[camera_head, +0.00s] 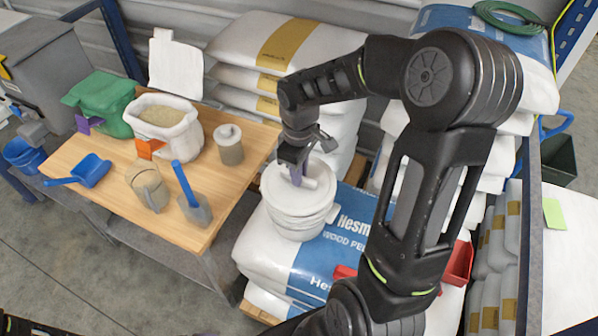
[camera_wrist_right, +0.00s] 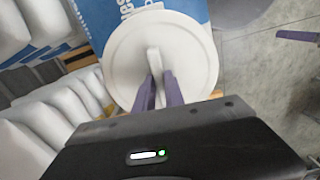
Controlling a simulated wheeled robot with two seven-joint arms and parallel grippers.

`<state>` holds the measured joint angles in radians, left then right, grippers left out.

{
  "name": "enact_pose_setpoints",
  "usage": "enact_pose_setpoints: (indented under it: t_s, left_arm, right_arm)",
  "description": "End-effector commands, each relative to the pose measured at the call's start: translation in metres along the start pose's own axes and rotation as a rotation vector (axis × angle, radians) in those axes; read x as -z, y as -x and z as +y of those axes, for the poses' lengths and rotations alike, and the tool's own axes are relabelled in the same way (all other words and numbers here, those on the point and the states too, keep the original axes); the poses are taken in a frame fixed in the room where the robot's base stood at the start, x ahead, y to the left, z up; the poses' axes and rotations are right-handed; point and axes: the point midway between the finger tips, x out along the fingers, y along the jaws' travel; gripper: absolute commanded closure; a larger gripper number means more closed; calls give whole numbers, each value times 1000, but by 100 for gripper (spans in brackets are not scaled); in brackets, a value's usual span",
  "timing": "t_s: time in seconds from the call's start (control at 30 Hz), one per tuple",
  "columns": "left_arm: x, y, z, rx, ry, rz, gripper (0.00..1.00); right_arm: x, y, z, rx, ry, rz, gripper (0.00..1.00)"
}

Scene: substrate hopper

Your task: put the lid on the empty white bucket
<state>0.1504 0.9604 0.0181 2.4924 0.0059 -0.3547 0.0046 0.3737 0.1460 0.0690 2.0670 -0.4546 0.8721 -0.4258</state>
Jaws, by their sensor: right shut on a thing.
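The white bucket (camera_head: 300,222) stands on the blue and white stacked bags to the right of the wooden table. The round white lid (camera_head: 278,190) is over the bucket's top; whether it is fully seated I cannot tell. In the right wrist view the lid (camera_wrist_right: 190,62) shows as a white disc with a raised bar handle (camera_wrist_right: 154,61). My right gripper (camera_head: 297,176) is above the lid, with its purple fingers (camera_wrist_right: 160,92) shut on the handle. The bucket is hidden under the lid in the wrist view. My left gripper is not in view.
The wooden table (camera_head: 110,190) holds a green bag (camera_head: 103,100), an open white sack (camera_head: 166,124), a lidded jar (camera_head: 229,148), a clear jug (camera_head: 148,188) and blue scoops (camera_head: 92,170). Stacked white sacks (camera_head: 285,45) stand behind the bucket. A red bin (camera_head: 458,265) is at the right.

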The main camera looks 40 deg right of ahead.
Motion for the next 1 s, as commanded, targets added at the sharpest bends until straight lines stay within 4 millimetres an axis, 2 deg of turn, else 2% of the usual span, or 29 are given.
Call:
enact_pose_setpoints:
  t_s: [1.0]
  left_arm:
    - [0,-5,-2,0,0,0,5]
  right_arm:
    - [-2,-6,0,0,0,0,100]
